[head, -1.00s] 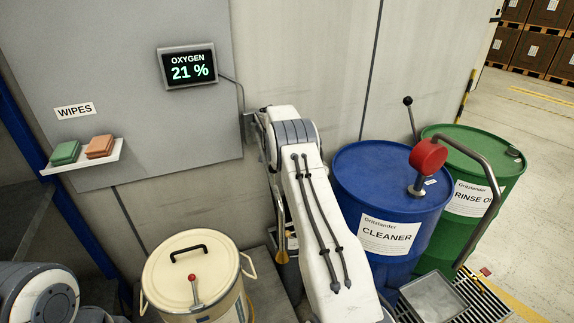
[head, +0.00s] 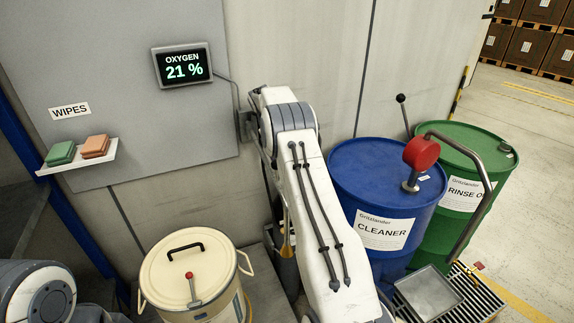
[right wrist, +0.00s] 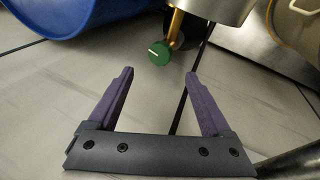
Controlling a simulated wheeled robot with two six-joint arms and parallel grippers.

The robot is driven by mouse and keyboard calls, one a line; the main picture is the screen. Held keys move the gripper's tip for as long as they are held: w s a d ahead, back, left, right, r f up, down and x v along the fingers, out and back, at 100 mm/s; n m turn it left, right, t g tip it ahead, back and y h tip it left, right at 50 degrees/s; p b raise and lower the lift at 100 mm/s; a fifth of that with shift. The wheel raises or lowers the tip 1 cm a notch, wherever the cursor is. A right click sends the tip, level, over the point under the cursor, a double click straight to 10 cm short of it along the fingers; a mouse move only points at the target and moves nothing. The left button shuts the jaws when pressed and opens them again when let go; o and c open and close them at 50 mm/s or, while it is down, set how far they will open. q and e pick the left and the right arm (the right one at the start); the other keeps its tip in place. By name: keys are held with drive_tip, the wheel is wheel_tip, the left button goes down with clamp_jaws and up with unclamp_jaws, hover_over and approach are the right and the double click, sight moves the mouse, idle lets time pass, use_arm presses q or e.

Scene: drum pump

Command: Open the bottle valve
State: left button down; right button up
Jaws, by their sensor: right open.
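A round green knob (right wrist: 159,54) with a white line across its face shows in the right wrist view. It sits on a brass stem (right wrist: 174,28) by a grey metal cylinder (right wrist: 215,8), of which only one end is in the picture. My right gripper (right wrist: 160,73) is open and empty, with its two purple fingers pointing toward the knob. The knob is past the fingertips, roughly midway between them, and I see no contact. In the head view my right arm covers the area, and its gripper is hidden. Only a part of my left arm shows at lower left; its gripper is out of view.
A blue CLEANER drum (head: 360,185) with a red-headed pump (head: 421,153) stands right of my right arm, beside a green drum (head: 485,150). A cream lidded pot (head: 160,265) stands left of it. A wall shelf (head: 105,162) holds wipes.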

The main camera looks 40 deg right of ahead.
drive_tip(key=d+f+n, duration=0.1)
drive_tip(key=f+n, duration=0.1)
drive_tip(key=n, duration=0.5)
drive_tip(key=d+f+n+p, duration=0.1)
drive_tip(key=f+n, duration=0.2)
drive_tip(key=n, duration=0.5)
drive_tip(key=w+d+f+n+p, duration=0.1)
drive_tip(key=f+n, duration=0.2)
drive_tip(key=n, duration=0.4)
